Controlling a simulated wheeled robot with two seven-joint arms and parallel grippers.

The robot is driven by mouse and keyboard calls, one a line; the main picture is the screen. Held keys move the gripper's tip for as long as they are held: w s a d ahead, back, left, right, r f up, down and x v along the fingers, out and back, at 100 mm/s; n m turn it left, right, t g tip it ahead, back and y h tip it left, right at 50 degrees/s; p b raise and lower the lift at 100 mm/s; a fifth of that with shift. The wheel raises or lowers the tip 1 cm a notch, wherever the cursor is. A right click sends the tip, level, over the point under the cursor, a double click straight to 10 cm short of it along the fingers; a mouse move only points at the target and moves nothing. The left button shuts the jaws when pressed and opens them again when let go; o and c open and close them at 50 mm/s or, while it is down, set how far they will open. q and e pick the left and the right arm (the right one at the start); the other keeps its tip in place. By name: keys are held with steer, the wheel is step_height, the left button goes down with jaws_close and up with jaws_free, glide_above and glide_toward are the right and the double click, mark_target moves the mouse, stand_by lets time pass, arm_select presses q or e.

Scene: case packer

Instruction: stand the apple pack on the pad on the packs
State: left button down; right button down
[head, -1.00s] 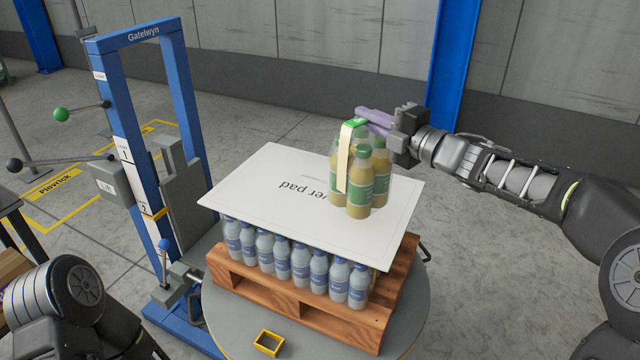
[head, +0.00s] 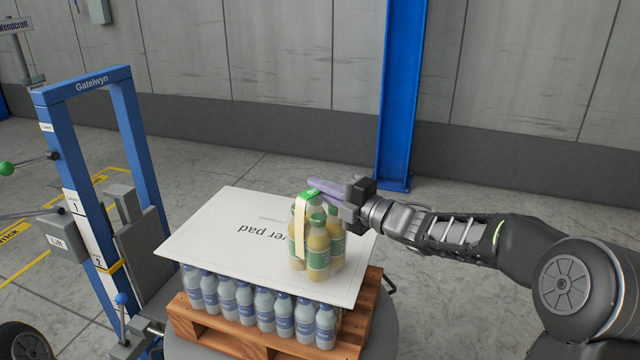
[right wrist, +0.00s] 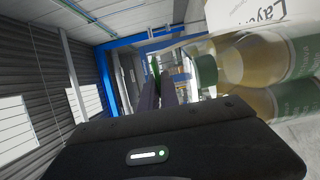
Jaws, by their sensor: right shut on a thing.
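The apple pack (head: 318,258) is a cluster of yellow-green bottles with green labels and a pale carry strap with a green top. It is upright at the right part of the white pad (head: 215,238); I cannot tell whether its base touches the pad. My right gripper (head: 318,188) is shut on the pack's top. In the right wrist view the bottles (right wrist: 255,65) fill the upper right beside the fingers. The pad lies on the packs of blue-labelled bottles (head: 245,303). My left gripper is not in view.
The packs stand on a wooden pallet (head: 225,340) on a round grey turntable (head: 383,335). A blue lift frame (head: 128,190) labelled Gatelwyn stands close at the left. A blue column (head: 400,100) and grey wall are behind. The pad's left part is clear.

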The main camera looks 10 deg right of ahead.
mark_target(320, 204)
step_height(320, 204, down, 2)
steer(key=shift+f, duration=0.2)
steer(key=shift+f, duration=0.15)
steer(key=c, duration=1.6)
jaws_free()
steer(key=shift+f, duration=0.15)
steer(key=b+v, duration=0.2)
steer(key=v, duration=1)
steer(key=shift+s, duration=0.1)
